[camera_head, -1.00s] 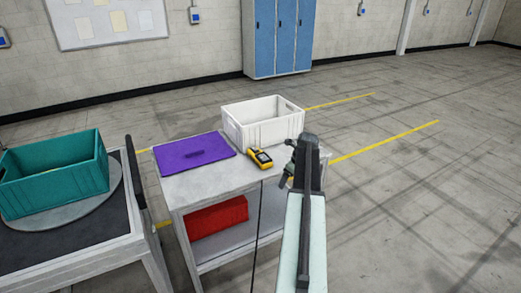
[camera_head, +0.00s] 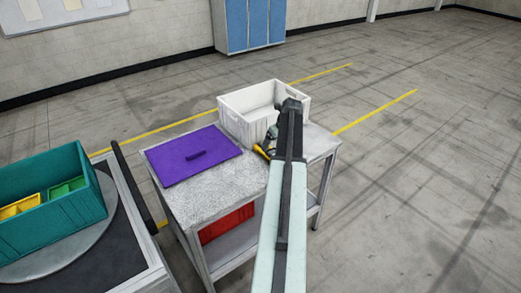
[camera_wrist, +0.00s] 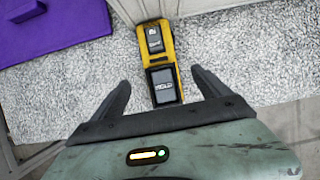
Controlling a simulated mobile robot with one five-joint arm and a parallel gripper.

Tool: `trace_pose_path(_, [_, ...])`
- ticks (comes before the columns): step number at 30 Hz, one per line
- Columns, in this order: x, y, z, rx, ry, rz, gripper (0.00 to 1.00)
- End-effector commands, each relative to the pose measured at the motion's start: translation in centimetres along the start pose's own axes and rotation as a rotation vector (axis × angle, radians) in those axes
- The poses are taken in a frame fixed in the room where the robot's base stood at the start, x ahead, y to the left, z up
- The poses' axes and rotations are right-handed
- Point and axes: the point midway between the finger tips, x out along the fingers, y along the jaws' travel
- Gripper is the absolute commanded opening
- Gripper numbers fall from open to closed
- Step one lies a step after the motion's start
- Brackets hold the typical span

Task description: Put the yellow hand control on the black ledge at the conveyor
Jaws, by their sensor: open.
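The yellow hand control (camera_wrist: 158,62), with black panels on its face, lies on the speckled grey top of a small table. In the wrist view it lies between and ahead of the fingers of my gripper (camera_wrist: 160,80), which are spread apart and hold nothing. In the head view only a bit of the yellow hand control (camera_head: 261,152) shows beside my gripper (camera_head: 272,137); my arm hides the rest. A black raised strip (camera_head: 138,187) runs along the right edge of the black-topped stand at left; I cannot tell if it is the ledge.
A white crate (camera_head: 238,124) stands right behind the hand control. A purple lid (camera_head: 180,166) lies to the left on the table (camera_head: 215,190). A red box (camera_head: 222,224) is on the lower shelf. A teal crate (camera_head: 50,222) stands on a round plate at left.

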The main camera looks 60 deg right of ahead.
Motion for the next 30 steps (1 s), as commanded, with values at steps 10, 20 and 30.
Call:
trace_pose_path(10, [2.5, -0.6, -0.7, 0.008, 0.000, -0.004, 0.87])
trace_pose_path(20, [4.8, -0.6, -0.8, 0.009, 0.000, -0.004, 0.87])
trace_pose_path(30, [7.6, -0.6, -0.6, 0.010, 0.000, -0.005, 0.87])
